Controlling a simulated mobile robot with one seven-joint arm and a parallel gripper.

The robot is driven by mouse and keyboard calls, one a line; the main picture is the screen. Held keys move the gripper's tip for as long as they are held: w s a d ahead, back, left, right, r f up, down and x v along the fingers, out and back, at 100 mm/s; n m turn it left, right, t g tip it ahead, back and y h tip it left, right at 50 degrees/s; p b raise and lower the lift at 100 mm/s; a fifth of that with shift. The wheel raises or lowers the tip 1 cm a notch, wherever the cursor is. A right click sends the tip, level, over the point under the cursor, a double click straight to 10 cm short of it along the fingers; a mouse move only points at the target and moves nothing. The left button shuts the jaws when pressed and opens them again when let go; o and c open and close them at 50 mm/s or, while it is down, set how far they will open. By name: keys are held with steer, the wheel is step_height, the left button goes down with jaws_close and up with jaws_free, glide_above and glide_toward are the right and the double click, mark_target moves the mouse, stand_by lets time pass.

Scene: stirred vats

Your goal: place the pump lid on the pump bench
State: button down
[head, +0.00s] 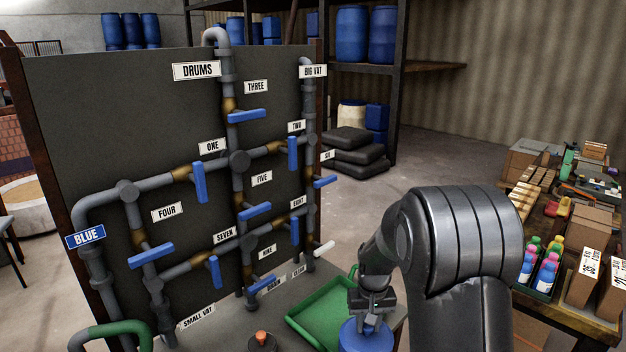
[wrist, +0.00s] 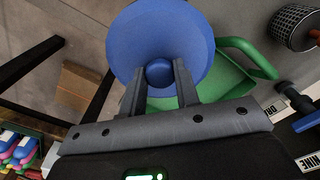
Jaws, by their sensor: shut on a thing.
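A blue round lid with a knob, which I take to be the pump lid (head: 366,338), hangs under my gripper (head: 371,312) in the head view, cut by the lower edge. In the wrist view the lid (wrist: 150,28) is a wide blue disc, and my gripper (wrist: 158,75) is shut on its central knob. A grey bench top (head: 222,334), perhaps the pump bench, runs along the foot of the pipe panel. A green tray (head: 322,312) lies on it, left of the lid. In the wrist view the lid covers part of the tray (wrist: 222,82). I cannot tell the lid's height above the bench.
The pipe panel (head: 60,130) with blue valve levers stands behind the bench. A dark object with an orange top (head: 262,341) sits left of the tray. A green curved handle or hose (head: 110,331) is at lower left. A crowded table (head: 560,235) stands at right.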

steer(key=shift+d+f+m, duration=0.15)
steer(key=shift+d+m, duration=0.15)
steer(key=shift+d, duration=0.2)
steer(key=s+a+r+n, duration=0.2)
steer(key=s+a+n, duration=0.5)
steer(key=a+n, duration=0.4)
steer(key=a+f+m, duration=0.1)
steer(key=a+f, duration=1)
steer(key=a, duration=0.2)
steer(key=shift+w, duration=0.45)
steer(key=shift+f, duration=0.1)
steer(key=c, duration=1.1)
jaws_free()
